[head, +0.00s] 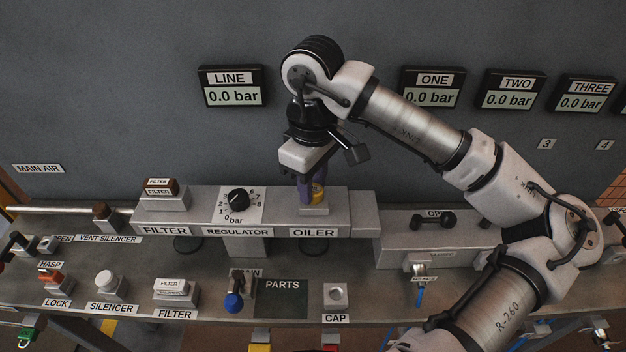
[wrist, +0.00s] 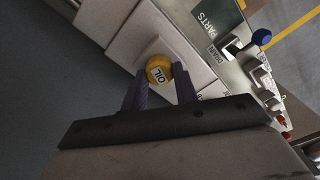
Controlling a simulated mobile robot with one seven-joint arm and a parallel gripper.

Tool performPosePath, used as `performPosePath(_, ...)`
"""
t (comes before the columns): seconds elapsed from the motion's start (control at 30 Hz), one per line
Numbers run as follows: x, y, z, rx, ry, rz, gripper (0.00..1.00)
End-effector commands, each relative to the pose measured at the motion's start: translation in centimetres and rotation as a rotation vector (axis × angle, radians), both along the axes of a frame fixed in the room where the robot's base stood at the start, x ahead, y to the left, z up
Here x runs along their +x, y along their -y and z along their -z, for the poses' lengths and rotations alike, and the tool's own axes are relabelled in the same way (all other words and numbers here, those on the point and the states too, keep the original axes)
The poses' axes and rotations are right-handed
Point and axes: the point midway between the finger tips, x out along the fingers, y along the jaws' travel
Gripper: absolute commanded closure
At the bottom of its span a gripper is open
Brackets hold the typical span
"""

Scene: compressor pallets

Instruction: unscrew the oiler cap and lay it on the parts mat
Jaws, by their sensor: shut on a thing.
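The yellow oiler cap (wrist: 158,70), marked OIL, sits on the pale square top of the oiler block. In the head view the cap (head: 318,192) shows partly behind my fingers, above the OILER label. My gripper (head: 312,190) points down over the oiler and is shut on the cap. In the wrist view my gripper (wrist: 160,84) has one finger on each side of the cap. The dark green parts mat (head: 281,300), marked PARTS, lies bare on the bench front, left of the CAP stand. A corner of the mat (wrist: 222,14) shows in the wrist view.
The regulator knob (head: 238,200) and filter block (head: 163,204) stand left of the oiler. The CAP stand (head: 336,312) is right of the mat, and a blue-handled drain valve (head: 234,300) is left of it. Gauges (head: 233,87) hang on the wall behind.

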Motion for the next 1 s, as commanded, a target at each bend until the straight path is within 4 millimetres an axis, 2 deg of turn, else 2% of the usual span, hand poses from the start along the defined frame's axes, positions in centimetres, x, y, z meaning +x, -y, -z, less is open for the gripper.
performPosePath(0.23, -0.17, -0.01, 0.32, -0.003, -0.008, -0.025, 0.93)
performPosePath(0.27, -0.18, -0.02, 0.32, -0.003, -0.009, -0.025, 0.67)
performPosePath(0.43, -0.12, -0.02, 0.23, -0.002, -0.006, -0.023, 0.46)
performPosePath(0.73, -0.05, 0.0, 0.11, -0.002, -0.002, 0.007, 0.46)
performPosePath(1.0, 0.01, 0.04, 0.08, -0.001, -0.001, 0.272, 0.46)
